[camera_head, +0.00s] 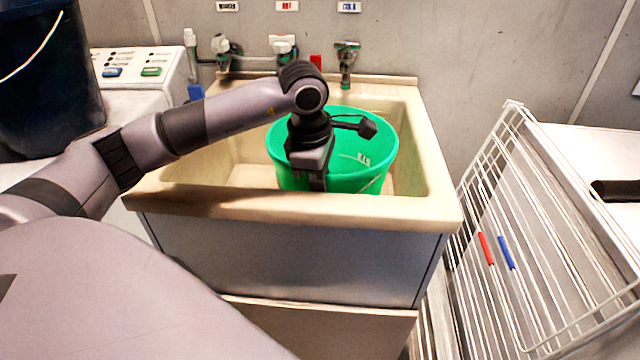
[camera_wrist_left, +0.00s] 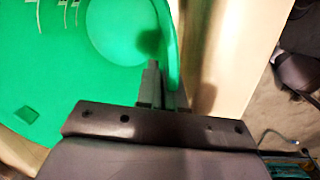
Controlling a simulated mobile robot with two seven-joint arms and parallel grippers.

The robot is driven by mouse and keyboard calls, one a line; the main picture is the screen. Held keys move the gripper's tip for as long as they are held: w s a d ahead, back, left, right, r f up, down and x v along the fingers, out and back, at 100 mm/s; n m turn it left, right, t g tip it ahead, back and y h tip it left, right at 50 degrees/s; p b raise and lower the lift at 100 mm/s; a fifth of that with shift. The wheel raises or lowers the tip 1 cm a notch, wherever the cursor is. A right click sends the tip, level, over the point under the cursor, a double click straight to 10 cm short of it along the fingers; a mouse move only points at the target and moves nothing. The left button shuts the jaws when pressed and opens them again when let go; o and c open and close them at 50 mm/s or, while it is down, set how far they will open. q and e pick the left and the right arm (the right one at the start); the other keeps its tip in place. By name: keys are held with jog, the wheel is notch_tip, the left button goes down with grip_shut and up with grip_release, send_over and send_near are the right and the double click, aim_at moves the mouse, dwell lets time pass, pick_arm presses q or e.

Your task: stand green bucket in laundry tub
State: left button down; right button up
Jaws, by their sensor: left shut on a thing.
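The green bucket (camera_head: 362,160) is inside the beige laundry tub (camera_head: 300,211), near its front wall and about upright. Its base is hidden behind the tub's front wall, so I cannot tell whether it touches the tub floor. My left gripper (camera_head: 318,180) points down at the front of the bucket and is shut on its rim. In the left wrist view the gripper (camera_wrist_left: 160,90) has its fingers on both sides of the green bucket wall (camera_wrist_left: 60,80), with the tub edge (camera_wrist_left: 235,60) to the right. My right gripper is not in view.
Taps (camera_head: 346,60) stand along the back of the tub. A white machine (camera_head: 140,72) and a dark bucket (camera_head: 45,80) are on the left. A white wire rack (camera_head: 500,200) leans at the right. The tub has free room left of the bucket.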

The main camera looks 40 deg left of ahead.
pick_arm(q)
jog(key=shift+f, duration=0.4)
jog(key=c, duration=1.5)
grip_release()
jog(key=shift+c, duration=0.2)
jog(key=shift+r, duration=0.25)
notch_tip(320, 180, up, 12)
jog(key=s, duration=0.1)
jog(key=shift+s+a+f+p, duration=0.2)
jog(key=shift+s+f+p, duration=0.1)
jog(key=shift+s, duration=0.1)
